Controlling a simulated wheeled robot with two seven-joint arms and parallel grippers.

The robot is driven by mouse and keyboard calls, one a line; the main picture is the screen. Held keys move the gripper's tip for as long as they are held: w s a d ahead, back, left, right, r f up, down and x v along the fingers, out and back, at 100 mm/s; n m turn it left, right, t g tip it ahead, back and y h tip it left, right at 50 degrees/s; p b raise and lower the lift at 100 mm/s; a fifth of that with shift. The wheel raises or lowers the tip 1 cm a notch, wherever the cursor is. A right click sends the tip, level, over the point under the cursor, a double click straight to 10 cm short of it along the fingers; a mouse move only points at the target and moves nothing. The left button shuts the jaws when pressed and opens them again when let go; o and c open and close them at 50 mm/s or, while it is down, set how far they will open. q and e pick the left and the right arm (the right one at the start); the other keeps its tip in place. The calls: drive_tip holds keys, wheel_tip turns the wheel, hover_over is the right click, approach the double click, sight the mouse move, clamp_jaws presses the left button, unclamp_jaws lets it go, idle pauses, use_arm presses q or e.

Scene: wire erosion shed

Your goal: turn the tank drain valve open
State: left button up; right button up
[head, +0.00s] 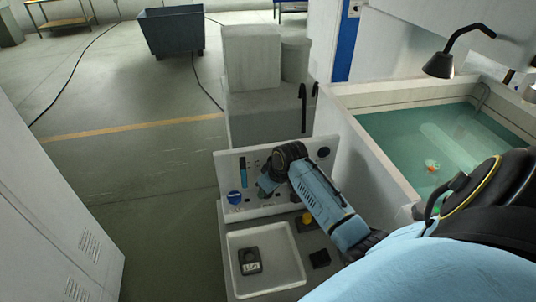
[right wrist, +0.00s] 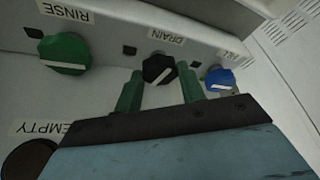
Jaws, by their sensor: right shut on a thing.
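The tank drain valve is a black knob (right wrist: 158,68) with a white pointer line, beside the DRAIN label (right wrist: 166,36) in the right wrist view. Its pointer lies slanted across the knob. My right gripper (right wrist: 161,84) has its green fingers on either side of this knob and is shut on it. In the head view my right gripper (head: 266,186) is at the face of the white control panel (head: 262,211), and my wrist hides the knob there. My left gripper is in neither view.
A green RINSE knob (right wrist: 62,53) and a blue knob (right wrist: 220,79) flank the drain knob. A white tray (head: 236,290) holding a dark gauge-like block (head: 250,262) lies below the panel. The water-filled tank (head: 385,150) stands to the right. Open floor lies left.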

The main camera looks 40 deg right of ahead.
drive_tip(key=shift+n, duration=0.6)
drive_tip(key=o, duration=0.7)
drive_tip(key=v, duration=1.3)
drive_tip(key=shift+d+r, duration=0.2)
drive_tip(key=shift+d, duration=0.1)
drive_tip(key=shift+w, duration=0.1)
